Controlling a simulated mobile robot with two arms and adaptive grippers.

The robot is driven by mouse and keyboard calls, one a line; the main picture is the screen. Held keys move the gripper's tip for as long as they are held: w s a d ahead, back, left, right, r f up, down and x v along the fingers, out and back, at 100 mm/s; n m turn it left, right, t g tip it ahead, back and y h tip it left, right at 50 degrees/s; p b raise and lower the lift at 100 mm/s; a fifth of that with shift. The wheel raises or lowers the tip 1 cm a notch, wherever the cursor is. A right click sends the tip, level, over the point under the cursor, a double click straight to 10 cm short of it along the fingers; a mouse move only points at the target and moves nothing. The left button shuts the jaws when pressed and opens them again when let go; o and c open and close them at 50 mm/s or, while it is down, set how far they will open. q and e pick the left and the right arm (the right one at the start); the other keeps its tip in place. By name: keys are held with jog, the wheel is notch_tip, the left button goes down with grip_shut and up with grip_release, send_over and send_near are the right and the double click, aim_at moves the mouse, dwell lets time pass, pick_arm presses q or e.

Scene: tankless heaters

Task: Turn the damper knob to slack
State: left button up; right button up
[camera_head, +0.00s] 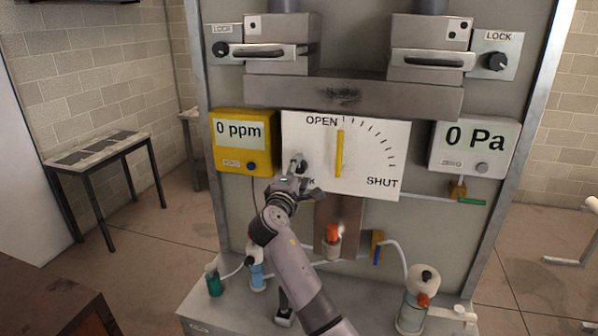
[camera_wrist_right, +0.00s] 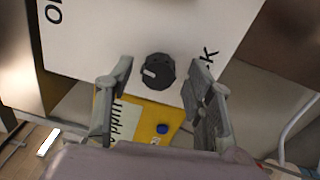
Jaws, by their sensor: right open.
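The damper knob (camera_wrist_right: 159,71) is a dark round knob on the white panel in the right wrist view. Its pale mark points left, away from a label of which only a "K" shows. My right gripper (camera_wrist_right: 160,88) is open, with one finger on each side of the knob and a gap to both. In the head view my right gripper (camera_head: 303,178) is at the lower left of the white damper panel (camera_head: 375,155) and covers most of the knob and its label. The panel's yellow lever (camera_head: 339,154) stands upright, near OPEN. My left gripper is out of view.
A yellow "0 ppm" meter (camera_head: 242,128) with a blue button is close left of the panel. A white "0 Pa" meter (camera_head: 474,140) is at right. Below are an orange-capped part (camera_head: 333,235), tubes and a bottle (camera_head: 417,298). A metal duct (camera_head: 350,95) crosses above.

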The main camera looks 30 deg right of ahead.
jog(key=v, duration=1.1)
